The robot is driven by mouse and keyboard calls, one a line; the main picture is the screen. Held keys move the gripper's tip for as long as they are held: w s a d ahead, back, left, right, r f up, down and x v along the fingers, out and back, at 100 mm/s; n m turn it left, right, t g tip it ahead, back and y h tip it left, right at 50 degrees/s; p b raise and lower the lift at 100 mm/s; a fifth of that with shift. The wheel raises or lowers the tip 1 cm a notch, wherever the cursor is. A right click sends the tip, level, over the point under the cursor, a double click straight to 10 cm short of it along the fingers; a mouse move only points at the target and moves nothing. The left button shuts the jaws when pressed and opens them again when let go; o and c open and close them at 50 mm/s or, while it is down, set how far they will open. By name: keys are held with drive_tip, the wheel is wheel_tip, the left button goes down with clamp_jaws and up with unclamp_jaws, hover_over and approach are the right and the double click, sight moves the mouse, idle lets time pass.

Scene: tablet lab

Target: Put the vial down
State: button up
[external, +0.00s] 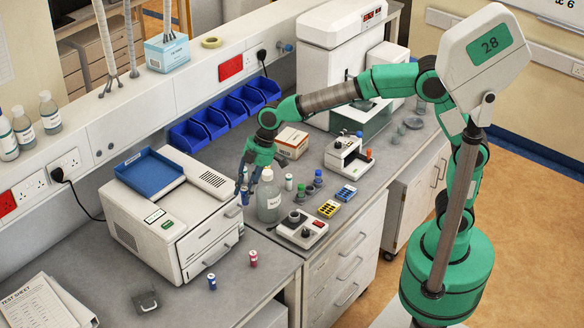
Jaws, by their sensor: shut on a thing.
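My gripper (250,183) points down between the white machine and the clear bottle. Its fingers are shut on a small blue vial (245,197), which is partly hidden and shows at their tips. I cannot tell whether the vial touches the bench below. Another blue vial (212,281) and a red vial (253,258) stand upright on the grey bench (235,292) in front of the machine. A white-capped vial (289,182) stands right of the bottle.
The white machine (205,215) with a blue tray on top is close left of my gripper. A large clear bottle (269,200) is close right.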

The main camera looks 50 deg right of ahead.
drive_tip(key=s+a+n+g, duration=0.15)
drive_tip(key=s+a, duration=0.35)
drive_tip(key=s, duration=0.5)
drive_tip(key=s+a+n, duration=0.2)
drive_tip(key=s+a, duration=0.4)
drive_tip(key=s, duration=0.3)
wheel_tip(320, 180, down, 23)
drive_tip(key=shift+w+f, duration=0.1)
drive_tip(key=shift+w, duration=0.05)
drive_tip(key=w+a, duration=0.3)
drive_tip(key=a, duration=0.1)
drive_tip(key=w+a+f, duration=0.1)
drive_tip(key=w+a, duration=0.2)
drive_tip(key=a, duration=0.1)
drive_tip(key=w+a, duration=0.4)
drive_tip(key=shift+a+f, duration=0.1)
drive_tip(key=shift+f, duration=0.15)
drive_tip(key=shift+f+b, duration=0.5)
drive_tip(key=shift+f, duration=1.25)
drive_tip(key=shift+f, duration=0.15)
